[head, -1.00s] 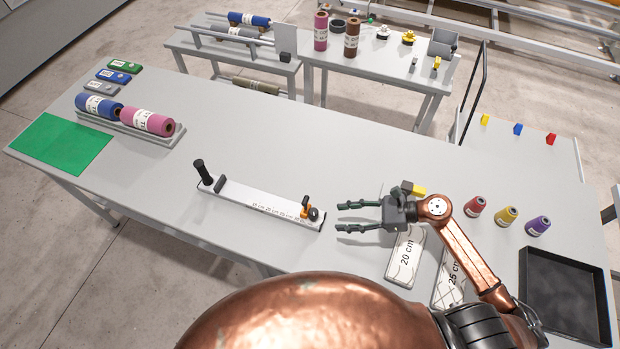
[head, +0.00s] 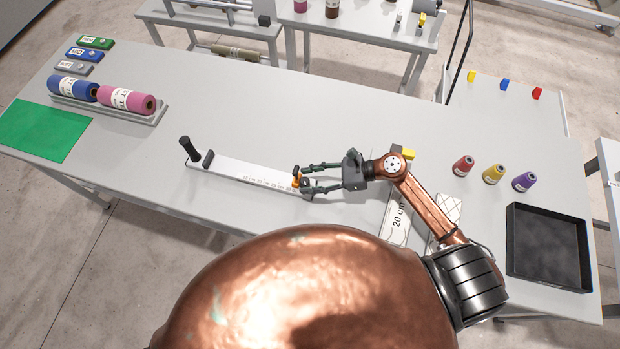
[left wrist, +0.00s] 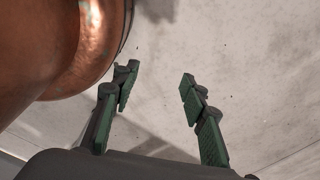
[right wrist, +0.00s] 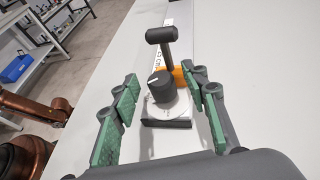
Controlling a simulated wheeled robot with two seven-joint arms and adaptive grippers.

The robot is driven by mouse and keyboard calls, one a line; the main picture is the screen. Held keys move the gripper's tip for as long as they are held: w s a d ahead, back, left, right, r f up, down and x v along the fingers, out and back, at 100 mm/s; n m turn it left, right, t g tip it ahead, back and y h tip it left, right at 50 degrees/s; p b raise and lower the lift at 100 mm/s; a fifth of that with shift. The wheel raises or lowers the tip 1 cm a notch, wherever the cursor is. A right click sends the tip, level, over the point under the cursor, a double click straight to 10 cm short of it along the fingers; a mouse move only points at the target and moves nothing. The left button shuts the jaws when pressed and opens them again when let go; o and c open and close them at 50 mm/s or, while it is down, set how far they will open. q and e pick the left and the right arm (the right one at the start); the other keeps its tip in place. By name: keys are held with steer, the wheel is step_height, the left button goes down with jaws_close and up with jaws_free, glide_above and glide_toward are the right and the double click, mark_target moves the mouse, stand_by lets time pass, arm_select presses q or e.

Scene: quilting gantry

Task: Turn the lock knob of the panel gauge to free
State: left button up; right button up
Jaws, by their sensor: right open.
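The panel gauge (head: 235,174) is a long white bar with a printed scale, lying on the grey table. A black upright handle (head: 188,149) stands at its left end. Near its right end are an orange slider (head: 296,178) and the dark round lock knob, which shows clearly in the right wrist view (right wrist: 162,86) with a white mark on top. My right gripper (head: 305,181) is open, with its fingers on either side of the knob end; the knob sits between and just beyond the fingertips, apart from them. My left gripper (left wrist: 158,84) is open and empty above the floor.
White templates (head: 396,218) lie beside my right arm. A yellow block (head: 408,154), several thread cones (head: 493,174) and a black tray (head: 513,240) are to the right. Fabric rolls (head: 125,100) and a green mat (head: 40,130) are at the left.

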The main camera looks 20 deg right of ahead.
steer(key=c, duration=0.4)
jaws_close()
arm_select(q)
steer(key=shift+s+a, duration=0.1)
steer(key=shift+s, duration=0.55)
steer(key=shift+r, duration=0.15)
arm_select(e)
steer(key=shift+s, duration=0.1)
steer(key=m+t+p, duration=0.1)
steer(key=m+t+h+p, duration=0.1)
steer(key=shift+s+a+r+m+t, duration=0.1)
steer(key=shift+s+r+m+t, duration=0.1)
steer(key=shift+m+t, duration=0.1)
steer(key=m+t+h+p, duration=0.2)
steer(key=p, duration=0.2)
steer(key=shift+s+a, duration=0.1)
arm_select(q)
step_height(320, 180, up, 7)
steer(key=w+p, duration=0.1)
arm_select(e)
steer(key=shift+f+m+t+h, duration=0.15)
steer(key=shift+m+t+h, duration=0.25)
steer(key=shift+m+t, duration=0.25)
arm_select(q)
steer(key=shift+w, duration=0.1)
